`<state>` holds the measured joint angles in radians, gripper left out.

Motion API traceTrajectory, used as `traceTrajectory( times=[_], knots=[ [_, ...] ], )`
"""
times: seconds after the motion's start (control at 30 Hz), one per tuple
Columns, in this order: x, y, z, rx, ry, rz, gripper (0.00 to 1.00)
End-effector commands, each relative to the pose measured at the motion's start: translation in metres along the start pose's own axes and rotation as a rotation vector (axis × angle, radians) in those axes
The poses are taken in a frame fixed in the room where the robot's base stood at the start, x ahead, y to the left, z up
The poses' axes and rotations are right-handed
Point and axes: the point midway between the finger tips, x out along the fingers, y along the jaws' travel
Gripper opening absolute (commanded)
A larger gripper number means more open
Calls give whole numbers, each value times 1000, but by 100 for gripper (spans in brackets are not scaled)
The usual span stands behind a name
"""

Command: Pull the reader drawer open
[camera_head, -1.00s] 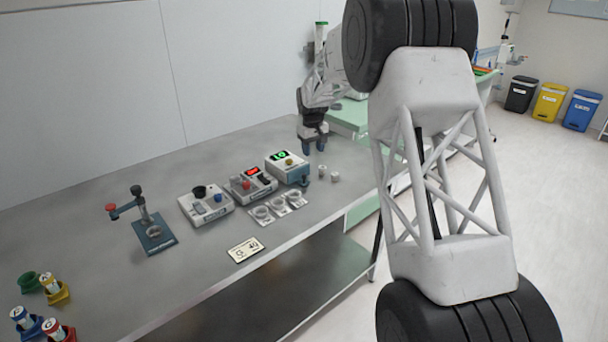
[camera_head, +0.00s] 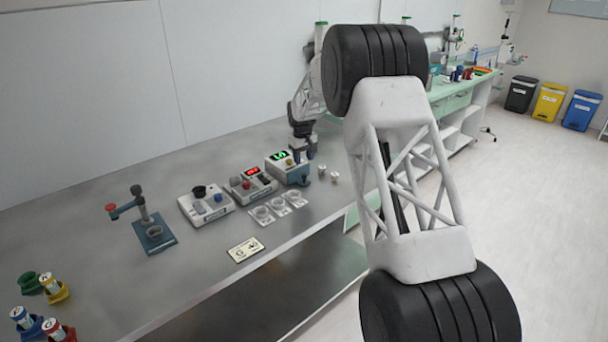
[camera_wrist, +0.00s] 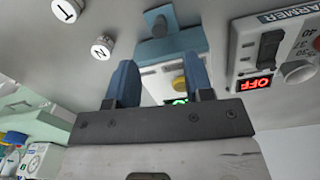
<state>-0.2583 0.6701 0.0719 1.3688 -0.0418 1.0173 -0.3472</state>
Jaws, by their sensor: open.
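The reader (camera_head: 280,166) is a white box with a green display and a yellow button, standing on the grey bench. Its blue drawer front (camera_wrist: 178,48) has a dark blue pull (camera_wrist: 158,24) sticking out; in the head view the front looks close against the box. My gripper (camera_head: 303,150) hangs fingers down just beside and behind the reader. In the wrist view my gripper (camera_wrist: 160,72) is open and empty, with its two blue fingers apart and the reader's yellow button and green display showing between them. The pull lies beyond the fingertips, apart from them.
The warmer (camera_head: 250,184), with a red OFF display, stands left of the reader. Two small white caps (camera_head: 329,174), lettered in the wrist view, stand right of the pull. Clear dishes (camera_head: 279,206) and a card (camera_head: 245,250) lie in front. The bench's front edge is near.

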Motion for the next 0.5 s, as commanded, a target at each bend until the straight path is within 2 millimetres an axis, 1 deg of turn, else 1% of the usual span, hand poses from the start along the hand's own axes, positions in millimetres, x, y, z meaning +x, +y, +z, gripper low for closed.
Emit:
traceTrajectory(
  times=[0.17, 0.5],
  knots=[
    [12, 0, 0, 0, -1, 0, 47],
    [52, 0, 0, 0, -1, -1, 47]
  ],
)
